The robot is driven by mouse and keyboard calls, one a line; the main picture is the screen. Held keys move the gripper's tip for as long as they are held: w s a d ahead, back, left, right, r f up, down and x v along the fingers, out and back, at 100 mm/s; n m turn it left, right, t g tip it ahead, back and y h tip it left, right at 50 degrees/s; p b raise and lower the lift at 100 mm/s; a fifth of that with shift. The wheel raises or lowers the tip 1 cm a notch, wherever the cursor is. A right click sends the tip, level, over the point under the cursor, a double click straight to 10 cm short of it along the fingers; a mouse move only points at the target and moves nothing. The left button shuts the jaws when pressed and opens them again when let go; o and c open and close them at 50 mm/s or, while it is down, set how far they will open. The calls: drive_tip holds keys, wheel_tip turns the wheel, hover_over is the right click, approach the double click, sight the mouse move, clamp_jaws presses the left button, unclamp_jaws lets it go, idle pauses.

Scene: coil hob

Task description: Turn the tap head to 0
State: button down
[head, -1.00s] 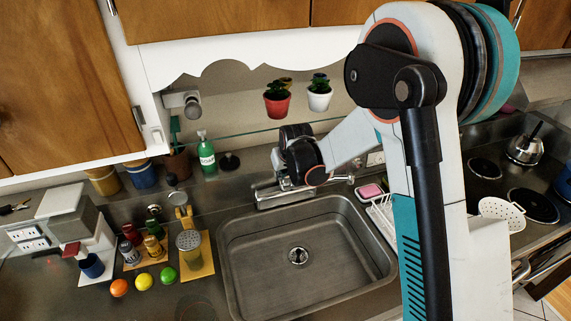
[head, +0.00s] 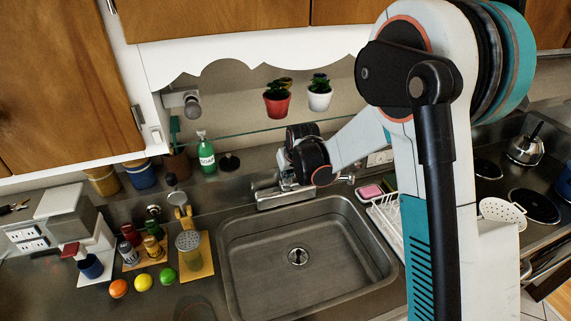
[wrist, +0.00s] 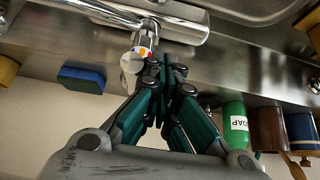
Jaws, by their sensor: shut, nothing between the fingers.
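The chrome tap (head: 268,195) is at the back edge of the sink. In the wrist view its thick body (wrist: 185,30) lies across the top. The tap head (wrist: 143,45), with red, yellow and blue marks, projects from the body and ends in a pale grey tip. My gripper (wrist: 166,68) has its dark green fingers shut together with nothing between them. The fingertips are just right of the tap head in the wrist view; I cannot tell whether they touch it. In the head view my wrist hides part of the tap and the fingertips.
The empty sink (head: 232,275) lies in front of the tap. A green soap bottle (head: 206,152) stands left of my wrist, and a pink sponge (head: 370,191) and white rack (head: 388,222) lie right. A glass shelf with two potted plants (head: 277,103) is above.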

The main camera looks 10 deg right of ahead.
drive_tip(key=shift+d, duration=0.8)
drive_tip(key=shift+d+b, duration=0.15)
drive_tip(key=shift+b, duration=0.15)
drive_tip(key=shift+w+d, duration=0.1)
drive_tip(key=shift+d, duration=0.5)
